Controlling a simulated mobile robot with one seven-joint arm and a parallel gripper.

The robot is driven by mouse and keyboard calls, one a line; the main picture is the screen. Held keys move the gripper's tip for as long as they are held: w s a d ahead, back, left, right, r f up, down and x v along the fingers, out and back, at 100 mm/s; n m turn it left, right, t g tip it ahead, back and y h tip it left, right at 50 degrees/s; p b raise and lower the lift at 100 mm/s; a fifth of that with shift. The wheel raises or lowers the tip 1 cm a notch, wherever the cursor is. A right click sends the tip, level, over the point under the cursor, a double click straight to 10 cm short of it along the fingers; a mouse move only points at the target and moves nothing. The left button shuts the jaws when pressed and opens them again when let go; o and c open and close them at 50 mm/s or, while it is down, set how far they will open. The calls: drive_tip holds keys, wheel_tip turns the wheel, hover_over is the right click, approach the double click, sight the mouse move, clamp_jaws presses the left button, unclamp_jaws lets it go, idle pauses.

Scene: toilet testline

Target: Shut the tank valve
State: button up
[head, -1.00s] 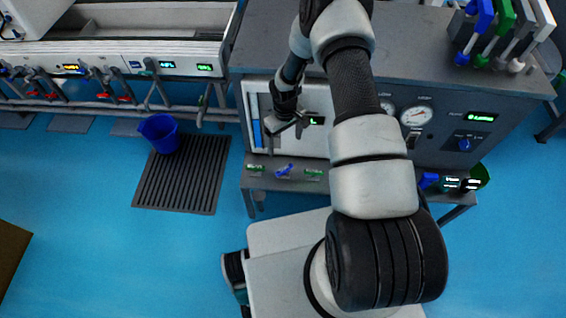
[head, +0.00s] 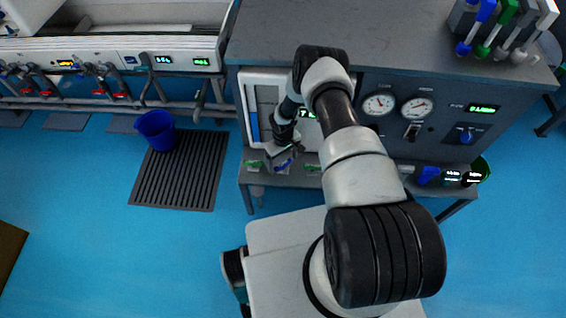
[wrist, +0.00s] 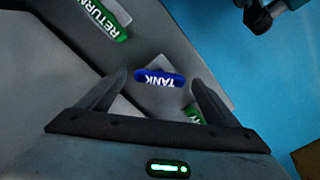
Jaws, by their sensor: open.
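The tank valve is a blue handle marked TANK (wrist: 160,78), upside down in the wrist view, on a grey plate. In the head view the blue handle (head: 284,166) is on the low shelf in front of the panel, between two green ones. My gripper (wrist: 158,80) is open, with one finger on each side of the blue handle in the wrist picture. No contact shows, and I cannot tell the remaining height. In the head view my gripper (head: 284,151) is just above and behind the handle, partly covering it.
A green RETURN handle (wrist: 102,20) is beside the tank valve. Another green handle (wrist: 194,114) is partly hidden behind a finger. The cabinet panel with gauges (head: 378,105) rises behind the shelf. A blue bucket (head: 157,129) stands on a floor grate at left.

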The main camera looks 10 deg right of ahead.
drive_tip(key=shift+f, duration=0.3)
drive_tip(key=c, duration=1.1)
drive_tip(key=shift+o, duration=0.2)
drive_tip(key=shift+f+b, duration=0.1)
drive_tip(key=shift+b, duration=0.2)
drive_tip(key=m+b, duration=0.2)
drive_tip(key=shift+f+m, duration=0.1)
drive_tip(key=shift+m, duration=0.3)
drive_tip(key=m+b, duration=0.4)
drive_tip(key=m, duration=0.1)
drive_tip(key=shift+r+m, duration=0.2)
drive_tip(key=shift+m, duration=0.1)
